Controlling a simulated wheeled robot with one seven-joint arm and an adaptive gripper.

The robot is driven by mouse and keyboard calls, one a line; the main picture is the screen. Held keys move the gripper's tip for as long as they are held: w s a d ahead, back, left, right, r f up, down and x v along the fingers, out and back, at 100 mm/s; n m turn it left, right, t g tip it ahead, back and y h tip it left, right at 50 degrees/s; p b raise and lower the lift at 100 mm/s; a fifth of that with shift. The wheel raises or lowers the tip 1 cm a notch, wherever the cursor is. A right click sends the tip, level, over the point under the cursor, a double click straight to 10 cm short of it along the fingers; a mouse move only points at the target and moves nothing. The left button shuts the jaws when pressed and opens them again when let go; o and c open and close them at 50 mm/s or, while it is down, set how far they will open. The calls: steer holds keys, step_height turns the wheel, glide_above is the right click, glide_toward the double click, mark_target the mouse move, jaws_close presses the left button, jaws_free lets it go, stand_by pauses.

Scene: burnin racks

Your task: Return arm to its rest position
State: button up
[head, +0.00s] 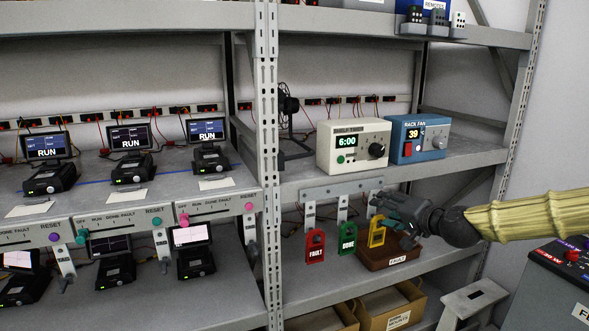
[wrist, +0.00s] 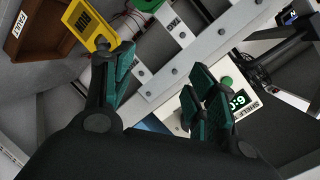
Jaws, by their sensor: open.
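My gripper (head: 394,208) is at the right in the head view, in front of the tag rail (head: 341,188) under the shelf edge. In the wrist view its dark green fingers (wrist: 160,92) are spread apart, with nothing seen between them. My yellowish arm (head: 530,214) reaches in from the right edge. A yellow tag (head: 377,232) hangs just below and left of my gripper; in the wrist view the yellow RUN tag (wrist: 87,22) is beside one finger. I cannot tell if they touch.
A red FAULT tag (head: 315,247) and green DONE tag (head: 348,238) hang to the left. A brown tray (head: 391,255) sits below my gripper. The cream timer (head: 353,146) and blue rack fan box (head: 418,138) stand above. A grey cabinet (head: 552,285) and stool (head: 474,298) are at lower right.

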steer(key=s+a+f+n+g+h+p, duration=0.1)
steer(key=s+a+f+g, duration=0.15)
steer(key=s+f, duration=0.6)
steer(key=s+a+f+n+g+p, duration=0.1)
steer(key=s+a+f+g, duration=0.2)
steer(key=f, duration=1.1)
steer(key=s+a+f+n+g+h+p, duration=0.1)
steer(key=s+a+f+g, duration=0.1)
steer(key=s+f, duration=0.75)
steer(key=s+d+f+n+g+h, duration=0.1)
steer(key=s+f, duration=0.4)
steer(key=s, duration=0.5)
steer(key=s+d+f+n+g+h+p, duration=0.1)
steer(key=s+f+g, duration=0.2)
steer(key=s, duration=0.7)
steer(key=s+d+f+n+g+h+p, duration=0.1)
steer(key=s+f+n+g+h, duration=0.1)
steer(key=s+f, duration=0.5)
steer(key=s, duration=0.3)
steer(key=shift+s+d, duration=0.2)
steer(key=shift+d, duration=0.2)
